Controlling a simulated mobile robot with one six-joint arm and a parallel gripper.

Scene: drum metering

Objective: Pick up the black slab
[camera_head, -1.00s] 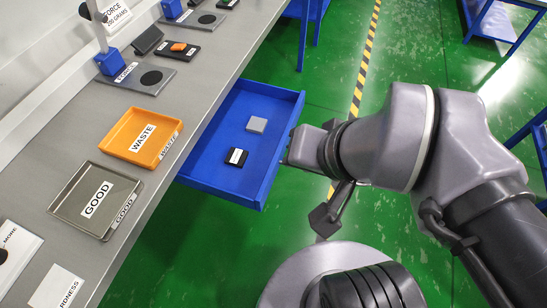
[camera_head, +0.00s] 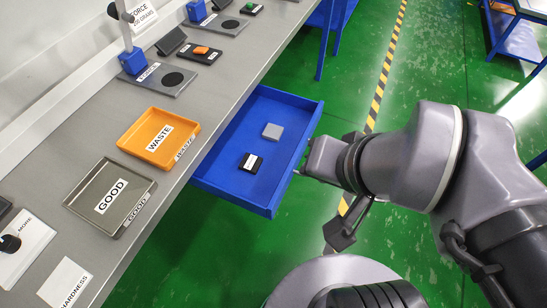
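The black slab (camera_head: 258,167), a small dark block with a white label on top, lies flat in the blue open drawer (camera_head: 235,190), toward the drawer's near part. My gripper (camera_head: 304,168) is at the right edge of the drawer, to the right of the black slab and apart from it. Its fingers are mostly hidden by the wrist, so I cannot see whether they are open or shut.
A grey slab (camera_head: 273,131) lies in the same drawer behind the black one. An orange WASTE tray (camera_head: 192,128) and a grey GOOD tray (camera_head: 148,186) stand on the bench (camera_head: 216,98). Measuring devices line the bench. Green floor lies to the right.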

